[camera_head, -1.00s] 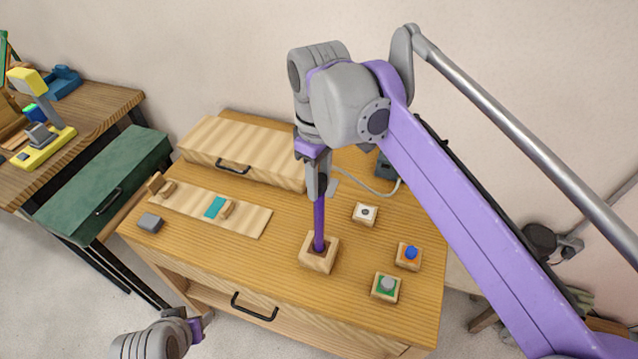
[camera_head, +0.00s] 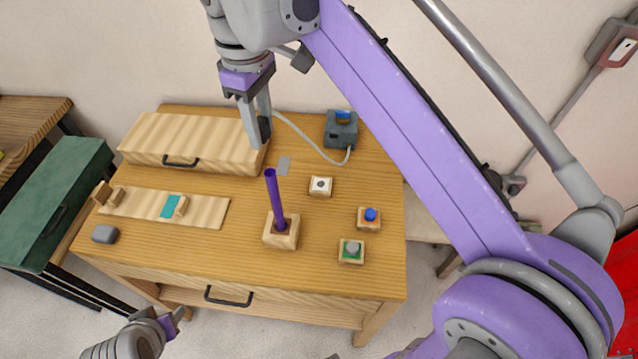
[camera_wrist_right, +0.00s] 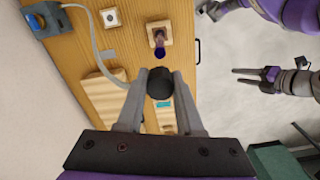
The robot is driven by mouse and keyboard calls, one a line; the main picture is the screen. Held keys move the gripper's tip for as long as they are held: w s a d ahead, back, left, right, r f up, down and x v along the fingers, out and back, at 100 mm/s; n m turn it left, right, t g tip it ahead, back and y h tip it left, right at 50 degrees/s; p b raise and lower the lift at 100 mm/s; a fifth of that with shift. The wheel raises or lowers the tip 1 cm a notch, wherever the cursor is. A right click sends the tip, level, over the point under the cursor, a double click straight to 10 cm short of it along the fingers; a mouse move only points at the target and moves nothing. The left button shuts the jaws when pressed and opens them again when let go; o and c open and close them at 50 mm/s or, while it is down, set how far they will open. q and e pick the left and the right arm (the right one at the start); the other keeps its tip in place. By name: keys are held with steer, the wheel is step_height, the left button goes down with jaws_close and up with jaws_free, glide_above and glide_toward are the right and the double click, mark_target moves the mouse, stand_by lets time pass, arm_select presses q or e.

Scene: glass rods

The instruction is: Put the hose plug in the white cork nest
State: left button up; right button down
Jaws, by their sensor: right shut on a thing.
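My right gripper (camera_head: 262,125) is shut on the hose plug (camera_wrist_right: 160,84), a short dark cylinder, in the air above the front right of the long wooden box. In the head view the plug is a small dark piece at the fingertips. A pale hose (camera_head: 312,146) runs from the gripper area to a blue-grey device. The white cork nest (camera_head: 313,190), a small wooden block with a white top and dark round centre, is right of and nearer than the gripper. It also shows in the right wrist view (camera_wrist_right: 110,17). My left gripper (camera_wrist_right: 244,77) is open and empty, off the table.
An open-topped purple tube (camera_head: 276,200) stands slightly tilted in a wooden block (camera_head: 290,240). A blue-topped nest (camera_head: 370,226) and a green nest (camera_head: 351,260) stand front right. The wooden box (camera_head: 190,136), blue-grey device (camera_head: 340,140) and striped board (camera_head: 208,209) are also on the table.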

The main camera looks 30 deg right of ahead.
stand_by(0.4)
steer(key=w+d+f+m, duration=0.1)
steer(key=w+d+f, duration=0.25)
steer(key=f, duration=0.35)
steer(key=w+d+f+m, duration=0.1)
steer(key=w+d+f, duration=0.25)
steer(key=f, duration=0.25)
steer(key=m, duration=0.3)
glide_toward(321, 178)
steer(key=s+a+f, duration=0.1)
steer(key=s, duration=0.1)
steer(key=shift+f+b, duration=1.1)
steer(key=shift+f, duration=1.4)
arm_select(q)
steer(key=f, duration=0.1)
steer(key=s+f, duration=0.1)
steer(key=f, duration=0.1)
steer(key=shift+s+f, duration=0.15)
steer(key=shift+f, duration=0.1)
arm_select(e)
steer(key=shift+f, duration=0.35)
arm_select(q)
steer(key=shift+f+b, duration=0.15)
steer(key=shift+b, duration=0.15)
steer(key=shift+s+f, duration=0.1)
steer(key=shift+f, duration=0.05)
arm_select(e)
steer(key=shift+f, duration=0.15)
steer(key=shift+r, duration=0.2)
